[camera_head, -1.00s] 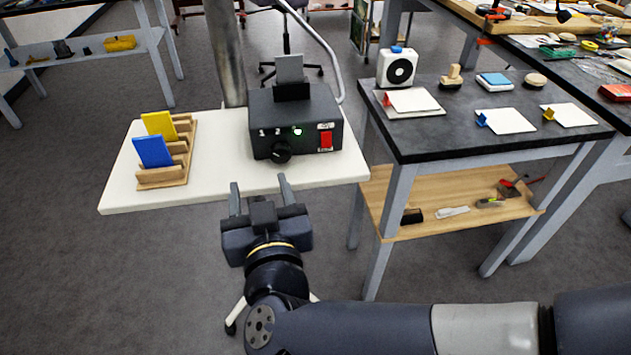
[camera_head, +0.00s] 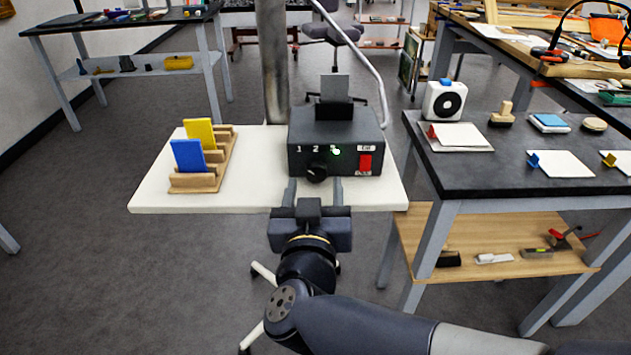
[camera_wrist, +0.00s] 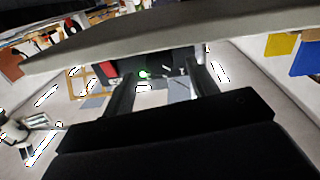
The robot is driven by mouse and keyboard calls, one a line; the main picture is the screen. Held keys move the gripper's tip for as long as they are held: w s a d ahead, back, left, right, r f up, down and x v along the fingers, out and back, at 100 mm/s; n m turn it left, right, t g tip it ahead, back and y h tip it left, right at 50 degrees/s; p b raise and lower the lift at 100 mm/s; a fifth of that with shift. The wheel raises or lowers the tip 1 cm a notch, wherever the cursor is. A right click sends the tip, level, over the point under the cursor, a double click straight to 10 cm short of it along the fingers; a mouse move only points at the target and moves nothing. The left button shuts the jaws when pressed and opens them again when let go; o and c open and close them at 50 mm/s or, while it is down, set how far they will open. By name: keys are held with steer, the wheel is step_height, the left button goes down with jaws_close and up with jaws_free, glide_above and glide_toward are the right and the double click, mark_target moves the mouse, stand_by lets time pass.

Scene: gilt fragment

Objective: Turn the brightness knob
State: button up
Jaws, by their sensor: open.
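The brightness knob (camera_head: 316,173) is a round black dial low on the front of a black box (camera_head: 365,128), under the marks 1, 2 and 3. A green light glows near the 3. A red switch sits right of it. A grey card stands in a slot on the box's top. My gripper (camera_head: 314,191) is open in front of the box, its fingers pointing at it, one to each side of the knob's line in the head view. Whether the fingertips reach the knob is unclear. In the wrist view the fingers (camera_wrist: 163,85) are apart, with the box (camera_wrist: 128,68) beyond.
The white table (camera_head: 160,195) carries the box and a wooden rack (camera_head: 220,160) with yellow and blue cards at left. A dark bench (camera_head: 480,180) with cards, stamps and a white dial device (camera_head: 444,101) stands close at right. A metal post rises behind the table.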

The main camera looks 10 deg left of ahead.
mark_target(316, 175)
steer(key=shift+w+a, duration=0.15)
steer(key=shift+w, duration=0.65)
steer(key=shift+w+a, duration=0.1)
steer(key=shift+w, duration=0.7)
steer(key=shift+c, duration=0.2)
steer(key=c, duration=0.9)
